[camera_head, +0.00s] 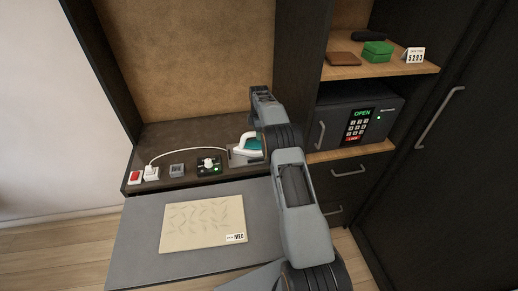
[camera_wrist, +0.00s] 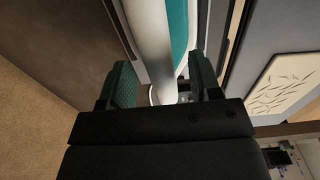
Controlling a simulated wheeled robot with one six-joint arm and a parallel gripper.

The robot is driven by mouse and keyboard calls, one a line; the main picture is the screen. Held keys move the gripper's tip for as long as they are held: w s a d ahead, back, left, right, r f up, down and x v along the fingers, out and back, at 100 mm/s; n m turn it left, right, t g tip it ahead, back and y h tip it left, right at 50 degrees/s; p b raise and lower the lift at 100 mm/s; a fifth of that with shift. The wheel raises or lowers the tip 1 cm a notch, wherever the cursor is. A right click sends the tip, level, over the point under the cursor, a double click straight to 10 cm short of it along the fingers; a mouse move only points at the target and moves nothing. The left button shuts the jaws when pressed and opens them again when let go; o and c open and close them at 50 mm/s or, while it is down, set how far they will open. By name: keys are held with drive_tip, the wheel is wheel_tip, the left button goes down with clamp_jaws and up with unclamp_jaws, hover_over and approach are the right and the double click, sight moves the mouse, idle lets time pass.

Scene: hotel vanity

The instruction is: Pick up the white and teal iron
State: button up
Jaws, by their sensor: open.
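The white and teal iron (camera_head: 248,146) sits on its grey rest (camera_head: 238,160) on the dark counter, partly hidden behind my arm in the head view. In the wrist view its white handle (camera_wrist: 150,38) runs between my fingers, with the teal body (camera_wrist: 178,30) beside it. My gripper (camera_wrist: 165,88) is open, one green-padded finger on each side of the handle. I cannot tell whether either finger touches it. In the head view my fingertips are hidden by the arm.
A white cord runs from a plug (camera_head: 151,173) to the iron. A red switch (camera_head: 134,177), a small grey block (camera_head: 177,170) and a control box (camera_head: 209,166) line the counter left of it. A safe (camera_head: 357,122) stands right.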

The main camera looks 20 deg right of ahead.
wheel_tip(320, 180, down, 2)
drive_tip(key=shift+b, duration=0.35)
drive_tip(key=shift+r, duration=0.1)
drive_tip(key=shift+c, duration=0.5)
clamp_jaws()
idle(0.4)
drive_tip(key=shift+r, duration=0.15)
